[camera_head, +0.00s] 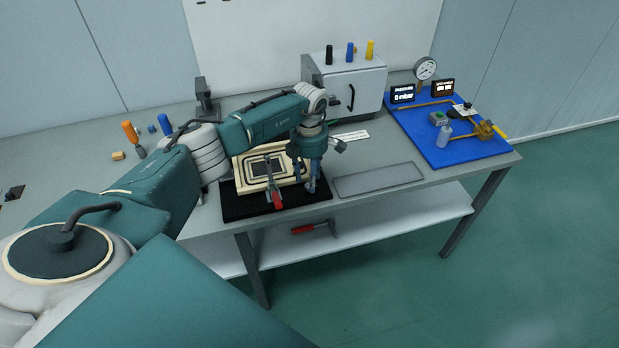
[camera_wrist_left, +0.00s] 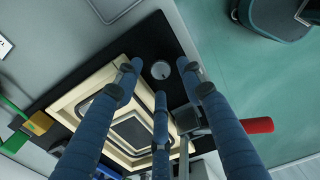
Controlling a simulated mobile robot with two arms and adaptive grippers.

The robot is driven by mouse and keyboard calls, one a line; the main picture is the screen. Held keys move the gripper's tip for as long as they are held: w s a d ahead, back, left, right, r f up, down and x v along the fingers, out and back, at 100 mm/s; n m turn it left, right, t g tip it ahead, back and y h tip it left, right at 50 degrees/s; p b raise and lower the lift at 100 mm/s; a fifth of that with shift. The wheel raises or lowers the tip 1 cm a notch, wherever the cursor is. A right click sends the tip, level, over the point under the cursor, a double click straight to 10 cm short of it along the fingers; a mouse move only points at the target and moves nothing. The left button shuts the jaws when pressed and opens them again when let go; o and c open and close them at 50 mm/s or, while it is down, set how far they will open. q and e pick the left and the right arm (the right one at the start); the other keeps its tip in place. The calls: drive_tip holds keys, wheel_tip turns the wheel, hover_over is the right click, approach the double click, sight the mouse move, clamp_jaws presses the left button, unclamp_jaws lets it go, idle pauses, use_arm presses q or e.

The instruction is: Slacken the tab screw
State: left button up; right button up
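My left gripper (camera_head: 308,186) points down at the right front part of the cream panel (camera_head: 238,172), which lies on the black mat (camera_head: 240,211). In the left wrist view the blue fingers of the gripper (camera_wrist_left: 160,80) are spread apart with nothing between them. A round grey screw head (camera_wrist_left: 161,69) with a slot shows on the black mat (camera_wrist_left: 150,34) between and below the fingertips, apart from them. I cannot tell how far it stands up. The framed panel (camera_wrist_left: 90,92) lies beside it. In the head view the screw is not distinguishable. My right gripper is not in view.
A toggle clamp with a red handle (camera_head: 277,199) stands at the panel's front; its handle (camera_wrist_left: 257,126) is close to a finger in the wrist view. A grey plate (camera_head: 378,179) lies to the right. A white cabinet (camera_head: 352,88) stands behind, a blue board (camera_head: 455,155) far right.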

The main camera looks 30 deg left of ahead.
use_arm(q)
drive_tip(key=shift+f, duration=0.85)
clamp_jaws()
drive_tip(key=shift+n, duration=0.3)
